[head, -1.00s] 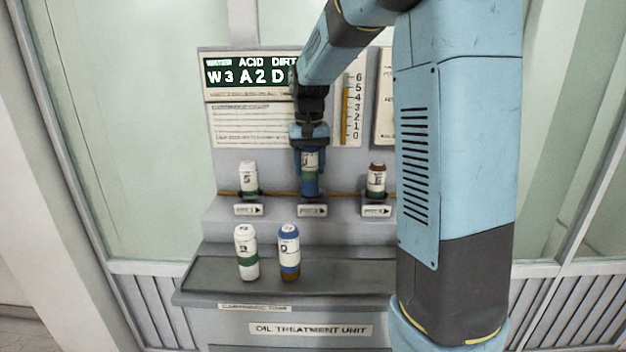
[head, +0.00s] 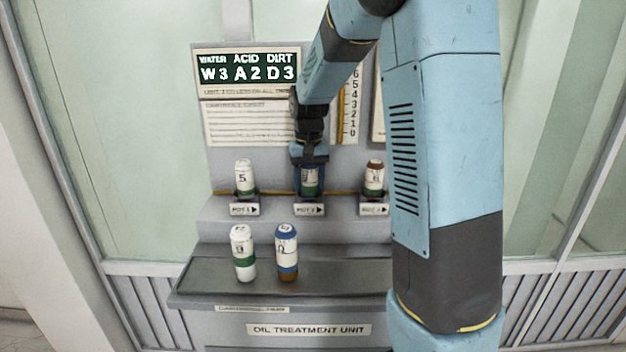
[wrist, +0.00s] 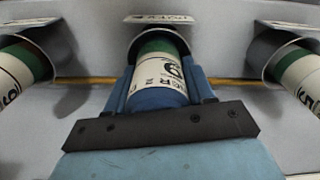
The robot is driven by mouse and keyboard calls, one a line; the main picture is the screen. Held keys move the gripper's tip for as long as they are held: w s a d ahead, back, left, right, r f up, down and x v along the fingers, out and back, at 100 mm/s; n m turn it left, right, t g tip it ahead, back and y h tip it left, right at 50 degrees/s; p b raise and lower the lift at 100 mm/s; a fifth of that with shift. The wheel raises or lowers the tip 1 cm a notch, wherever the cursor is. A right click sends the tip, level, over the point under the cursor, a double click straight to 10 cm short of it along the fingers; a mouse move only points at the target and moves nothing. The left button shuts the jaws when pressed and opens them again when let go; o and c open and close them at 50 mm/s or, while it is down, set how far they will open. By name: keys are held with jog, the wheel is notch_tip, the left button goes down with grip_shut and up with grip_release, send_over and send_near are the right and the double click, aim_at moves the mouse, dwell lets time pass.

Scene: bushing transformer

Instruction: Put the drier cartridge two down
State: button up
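My gripper (head: 310,160) is over the middle pot of the unit, with its fingers down around a cartridge (head: 309,178). In the wrist view this cartridge (wrist: 162,76) has a blue cap, a white label and a green band. The gripper's blue fingers lie close against both its sides, and its green end sits inside the round collar of the pot. The label is only partly readable. Two cartridges stand upright on the front shelf: one white with a green band (head: 243,253), one with a blue cap and blue and brown bands (head: 287,252).
A white-capped cartridge (head: 244,177) stands in the left pot and a brown-capped one (head: 374,176) in the right pot, close beside my gripper. The display (head: 248,68) reads W3 A2 D3. The front shelf (head: 345,272) is clear on its right.

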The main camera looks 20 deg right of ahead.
jog(key=o, duration=0.4)
notch_tip(320, 180, up, 12)
jog(key=shift+r, duration=0.1)
jog(key=s+n+t, duration=0.1)
jog(key=s+t, duration=0.4)
jog(key=s, duration=2.3)
jog(key=shift+s+d+f+t, duration=0.3)
jog(key=shift+s+d+f, duration=0.05)
jog(key=shift+s+d, duration=0.1)
